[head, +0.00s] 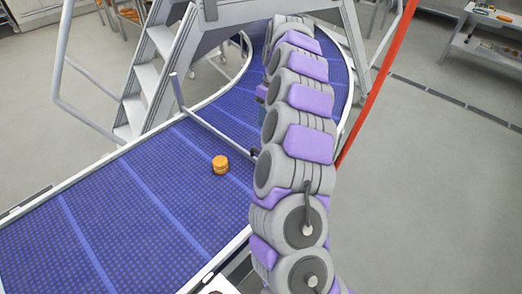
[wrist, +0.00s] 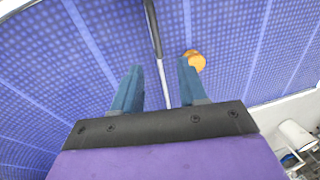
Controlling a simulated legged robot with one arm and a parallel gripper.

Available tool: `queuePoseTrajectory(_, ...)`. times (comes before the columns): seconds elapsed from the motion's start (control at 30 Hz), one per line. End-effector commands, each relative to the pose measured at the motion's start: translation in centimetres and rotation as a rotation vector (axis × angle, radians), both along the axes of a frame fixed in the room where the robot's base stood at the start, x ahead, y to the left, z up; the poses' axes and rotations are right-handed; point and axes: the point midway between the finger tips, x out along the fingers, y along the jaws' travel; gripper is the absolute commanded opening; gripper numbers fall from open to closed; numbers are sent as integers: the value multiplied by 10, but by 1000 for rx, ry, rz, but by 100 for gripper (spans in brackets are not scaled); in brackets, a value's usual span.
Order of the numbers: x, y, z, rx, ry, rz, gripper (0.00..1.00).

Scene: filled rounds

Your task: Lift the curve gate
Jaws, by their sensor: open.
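The curve gate (head: 213,130) is a thin grey bar lying across the blue belt, running from an upright post at the belt's left edge towards my arm. Its near end is dark and partly hidden by my arm in the head view. In the wrist view the gate (wrist: 155,35) shows as a bar with a dark part and a pale part, lined up with the gap between my fingers. My gripper (wrist: 160,68) is open, with two blue-teal fingers, one on each side of the bar's line. I cannot tell the height between them. My arm hides the gripper in the head view.
An orange-brown filled round (head: 220,164) lies on the conveyor belt (head: 130,215) near the gate; it also shows beside the right finger in the wrist view (wrist: 194,60). Metal steps (head: 150,70) stand at the left, and a red rail (head: 378,85) runs at the right.

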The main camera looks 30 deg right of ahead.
Motion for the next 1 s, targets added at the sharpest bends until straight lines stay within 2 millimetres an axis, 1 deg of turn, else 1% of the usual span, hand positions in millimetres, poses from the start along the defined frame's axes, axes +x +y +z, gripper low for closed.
queuePoseTrajectory(0.03, -2, -1, -12, 5, 6, -1, 42)
queuePoseTrajectory(0.17, -4, 4, -36, 3, 4, 0, 42)
queuePoseTrajectory(0.43, -7, 26, -88, -5, 6, 2, 42)
queuePoseTrajectory(0.6, -8, 27, -115, -6, 2, 1, 42)
queuePoseTrajectory(0.7, -9, 25, -128, -2, 3, -1, 42)
queuePoseTrajectory(0.8, -10, 24, -136, 2, 3, -2, 42)
queuePoseTrajectory(1.0, -10, 26, -141, -1, 2, -1, 42)
